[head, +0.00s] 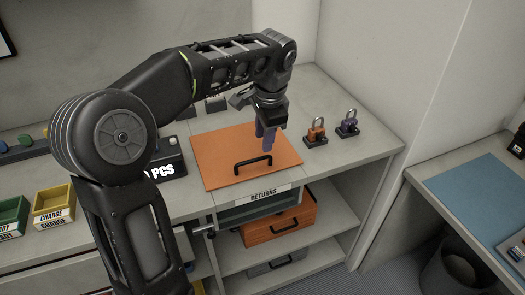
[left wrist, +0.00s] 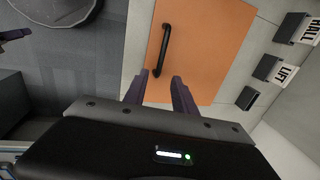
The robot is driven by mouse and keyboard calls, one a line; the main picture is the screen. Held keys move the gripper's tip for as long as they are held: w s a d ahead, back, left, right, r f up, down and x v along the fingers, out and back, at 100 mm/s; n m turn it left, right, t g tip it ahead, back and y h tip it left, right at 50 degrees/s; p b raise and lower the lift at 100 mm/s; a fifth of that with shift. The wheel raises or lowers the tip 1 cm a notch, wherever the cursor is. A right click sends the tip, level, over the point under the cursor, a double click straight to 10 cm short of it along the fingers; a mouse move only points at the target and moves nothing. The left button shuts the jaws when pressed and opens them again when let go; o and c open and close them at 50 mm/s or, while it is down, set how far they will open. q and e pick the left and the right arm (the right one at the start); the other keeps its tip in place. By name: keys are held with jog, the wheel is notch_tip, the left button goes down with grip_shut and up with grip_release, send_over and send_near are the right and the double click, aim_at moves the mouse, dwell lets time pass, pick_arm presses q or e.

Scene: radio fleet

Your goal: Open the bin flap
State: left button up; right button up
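The bin flap (head: 225,155) is a flat orange panel in the bench top, lying closed above a RETURNS label (head: 263,196). It has a black bar handle (head: 253,163), which also shows in the left wrist view (left wrist: 162,50). My left gripper (head: 266,145) points down over the flap just behind the handle. In the left wrist view its two purple fingers (left wrist: 162,90) are apart with nothing between them, and the handle is beyond the tips. A dark purplish piece at that view's left edge looks like part of my right gripper (left wrist: 15,37); its opening cannot be made out.
An orange padlock (head: 316,131) and a purple padlock (head: 348,123) stand right of the flap. A PCS counter block (head: 165,165) is left of it. An orange drawer box (head: 280,222) sits on the shelf below. Green and yellow trays (head: 53,206) stand far left.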

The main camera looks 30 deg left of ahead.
aim_at(262, 159)
pick_arm(q)
jog(key=f, duration=0.4)
jog(key=a+f, duration=0.1)
jog(key=f, duration=0.1)
jog(key=shift+w+f+p, duration=0.3)
jog(key=shift+w, duration=0.05)
jog(key=shift+c, duration=0.4)
grip_shut()
dwell(0.7)
